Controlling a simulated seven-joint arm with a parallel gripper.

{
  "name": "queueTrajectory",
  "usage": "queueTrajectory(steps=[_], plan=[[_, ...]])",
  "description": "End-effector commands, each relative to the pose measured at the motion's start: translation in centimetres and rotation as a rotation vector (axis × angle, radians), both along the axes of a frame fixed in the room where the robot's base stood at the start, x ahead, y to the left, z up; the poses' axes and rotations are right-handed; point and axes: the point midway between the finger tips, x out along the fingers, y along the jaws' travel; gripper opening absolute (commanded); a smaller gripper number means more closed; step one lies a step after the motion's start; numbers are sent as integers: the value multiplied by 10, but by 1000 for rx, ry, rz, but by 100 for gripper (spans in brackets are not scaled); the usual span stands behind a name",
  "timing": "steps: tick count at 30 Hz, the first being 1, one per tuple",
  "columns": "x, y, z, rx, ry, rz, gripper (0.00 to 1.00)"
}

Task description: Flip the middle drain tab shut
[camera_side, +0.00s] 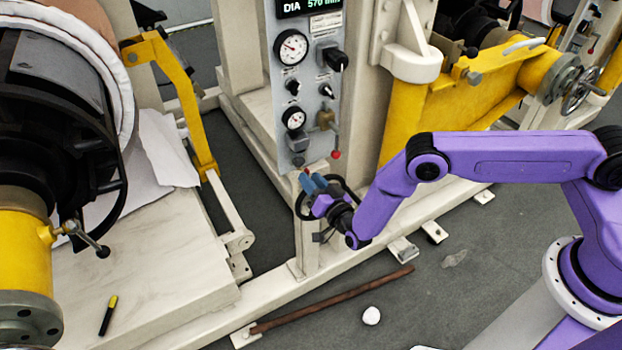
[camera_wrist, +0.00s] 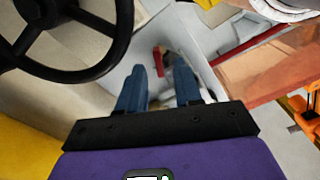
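My gripper (camera_side: 314,183) is at the foot of the grey control panel (camera_side: 285,95), beside a black handwheel. In the wrist view its two blue fingers (camera_wrist: 160,82) stand apart, with a gap between them. A small red tab-like part (camera_wrist: 158,60) shows just past the fingertips, in line with the gap; I cannot tell whether they touch it. A small red spot (camera_side: 304,173) also shows at the fingertips in the side view. No row of drain tabs can be made out, so I cannot tell which one is the middle tab or how it is set.
The black handwheel (camera_wrist: 68,75) is close at the left in the wrist view. A lever with a red ball (camera_side: 336,155) hangs from the panel just above my gripper.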

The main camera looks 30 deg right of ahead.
Motion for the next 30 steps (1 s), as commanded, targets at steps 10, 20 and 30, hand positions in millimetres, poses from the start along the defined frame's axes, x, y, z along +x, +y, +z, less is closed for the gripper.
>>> queueTrajectory(steps=[10,20,30], plan=[[11,0,0,-1,0,0,34],[10,0,0,0,0,0,0],[10,-1,0,45,1,0,0]])
